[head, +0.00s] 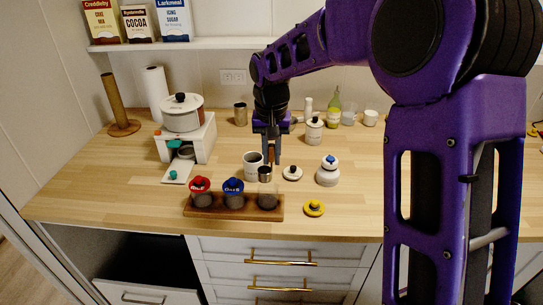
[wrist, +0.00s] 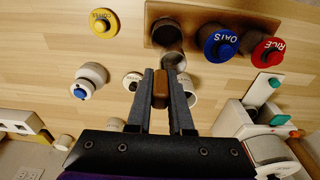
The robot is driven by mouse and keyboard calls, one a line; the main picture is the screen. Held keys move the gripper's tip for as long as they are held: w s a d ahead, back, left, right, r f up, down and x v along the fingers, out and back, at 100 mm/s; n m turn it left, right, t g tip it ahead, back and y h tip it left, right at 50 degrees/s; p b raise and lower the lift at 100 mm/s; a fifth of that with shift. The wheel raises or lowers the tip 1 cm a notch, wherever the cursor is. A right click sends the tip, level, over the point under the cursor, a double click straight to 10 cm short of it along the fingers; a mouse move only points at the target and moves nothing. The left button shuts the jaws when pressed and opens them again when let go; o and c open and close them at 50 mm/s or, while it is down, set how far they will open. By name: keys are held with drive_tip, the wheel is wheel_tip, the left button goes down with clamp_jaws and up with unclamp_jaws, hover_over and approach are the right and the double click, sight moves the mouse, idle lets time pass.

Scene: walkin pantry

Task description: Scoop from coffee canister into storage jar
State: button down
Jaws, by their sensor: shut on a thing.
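My gripper (head: 271,143) is shut on the brown handle (wrist: 162,88) of a scoop. The scoop's dark metal cup (head: 265,173) hangs below the fingers, beside the canister and just behind the jar in the head view. It also shows in the wrist view (wrist: 173,59); its contents cannot be made out. The white coffee canister (head: 252,166) stands open on the counter, partly hidden by the gripper in the wrist view (wrist: 192,90). The lidless glass storage jar (head: 267,201) stands at the right end of the wooden rack.
Red-lidded (head: 200,192) and blue-lidded (head: 233,192) jars share the rack (head: 213,212). A white lid (head: 292,173) and a white blue-knobbed jar (head: 328,171) stand to the right. A pot (head: 182,113) on a white stand is at left.

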sight(272, 144)
drive_tip(key=shift+r, duration=0.1)
drive_tip(key=shift+r, duration=2.9)
